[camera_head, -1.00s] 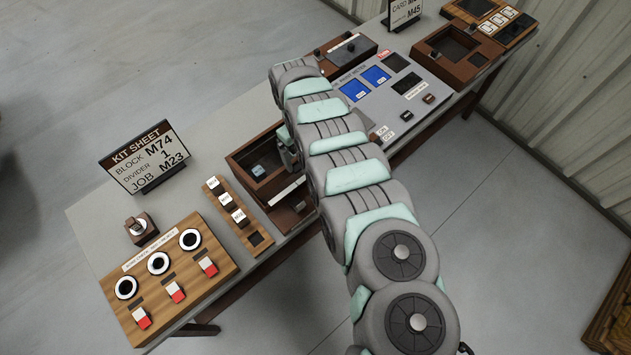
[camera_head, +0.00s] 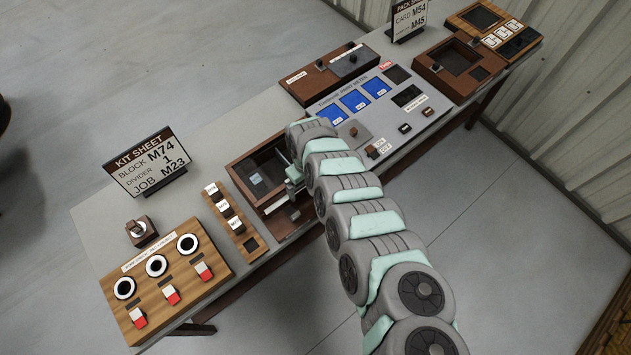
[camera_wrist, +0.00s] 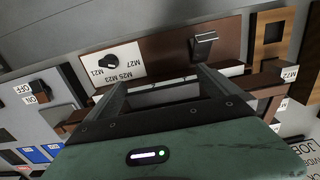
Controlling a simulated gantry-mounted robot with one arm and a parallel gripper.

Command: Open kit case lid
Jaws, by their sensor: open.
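The kit case (camera_head: 238,163) is a brown box left of the middle of the bench in the head view. A pale block shows inside its dark interior, with a light strip along its front side. The lid's position is hard to tell. My gripper (camera_head: 291,186) is at the right side of the case, partly hidden by my arm. In the wrist view my gripper (camera_wrist: 165,92) has its two fingers apart, with nothing seen held between them. Beyond the fingertips are a brown panel (camera_wrist: 165,38), a small metal handle (camera_wrist: 205,37) and a dial plate (camera_wrist: 112,62).
A kit sheet sign (camera_head: 148,163) stands behind left. A wooden strip with labelled blocks (camera_head: 237,215) lies just left of the case. A panel with switches (camera_head: 165,275) is at front left. The grey meter panel (camera_head: 370,105) is close on the right. Floor in front is clear.

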